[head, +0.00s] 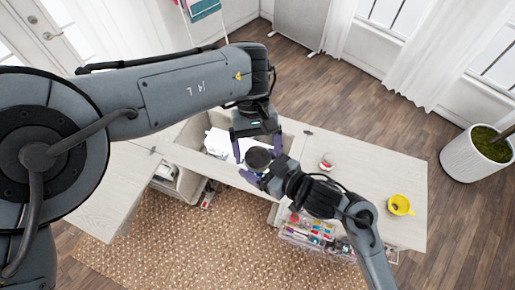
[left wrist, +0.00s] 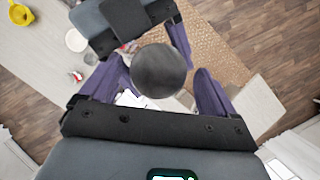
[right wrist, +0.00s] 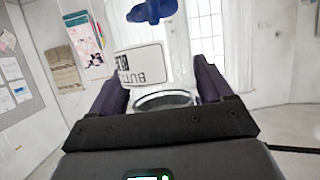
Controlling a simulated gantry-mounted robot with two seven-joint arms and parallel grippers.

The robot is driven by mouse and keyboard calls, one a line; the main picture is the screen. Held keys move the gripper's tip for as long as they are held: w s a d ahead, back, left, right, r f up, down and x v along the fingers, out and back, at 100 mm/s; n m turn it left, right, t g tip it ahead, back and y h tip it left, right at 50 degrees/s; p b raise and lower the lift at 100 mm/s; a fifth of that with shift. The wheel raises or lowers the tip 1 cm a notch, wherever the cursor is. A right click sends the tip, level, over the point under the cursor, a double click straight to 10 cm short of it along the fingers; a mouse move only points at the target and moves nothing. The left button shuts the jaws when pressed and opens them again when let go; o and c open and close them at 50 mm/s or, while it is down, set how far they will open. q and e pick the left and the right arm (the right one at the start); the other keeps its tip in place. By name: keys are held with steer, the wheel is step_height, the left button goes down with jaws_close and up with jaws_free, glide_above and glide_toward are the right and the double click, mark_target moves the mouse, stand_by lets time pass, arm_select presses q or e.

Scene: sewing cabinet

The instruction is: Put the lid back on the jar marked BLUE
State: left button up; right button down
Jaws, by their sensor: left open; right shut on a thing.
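A dark round lid (head: 259,158) is between my two grippers above the cabinet top; the left wrist view shows its flat top (left wrist: 160,70). My left gripper (head: 242,160) points down with its fingers open on both sides of the lid, apart from it. My right gripper (right wrist: 163,90) is shut on a clear glass jar. The jar's white label (right wrist: 142,65) looks upside down there; "BUT" can be read, the rest is partly lost. Something blue (right wrist: 150,10) shows beyond the label. I cannot tell whether the lid is seated on the jar.
A yellow cup (head: 400,204) and a small red-and-white item (head: 326,162) stand on the right part of the pale cabinet top (head: 365,185). An open drawer (head: 310,233) of colourful sewing things sticks out in front. A white planter (head: 472,160) stands far right.

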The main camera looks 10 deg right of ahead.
arm_select(q)
step_height(320, 180, up, 4)
steer(key=shift+d+r, duration=0.1)
steer(key=shift+c, duration=0.2)
stand_by(0.3)
